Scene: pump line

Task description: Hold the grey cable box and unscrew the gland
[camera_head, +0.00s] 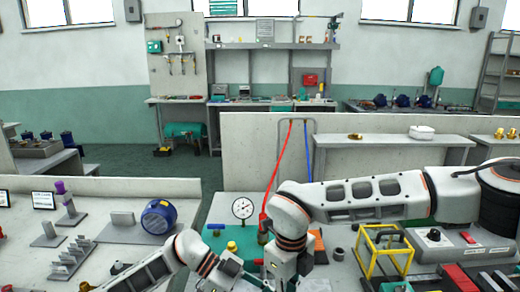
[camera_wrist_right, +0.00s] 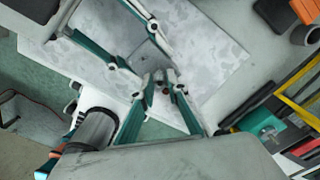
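In the right wrist view a small grey block (camera_wrist_right: 148,58), which looks like the cable box, sits between the teal and grey fingers of my left gripper (camera_wrist_right: 146,48), coming in from the upper left. The fingers seem to press on its two sides. My right gripper (camera_wrist_right: 161,80) reaches up from below. Its fingertips converge close together at the near end of the block. A small dark part shows there, maybe the gland, but it is too small to make out.
A pressure gauge (camera_head: 242,208) stands on a green unit (camera_head: 228,243), with a red hose (camera_head: 278,170) rising nearby. A yellow frame (camera_head: 384,250) stands on the right of the bench. A blue motor (camera_head: 159,217) sits on the left table (camera_head: 150,188).

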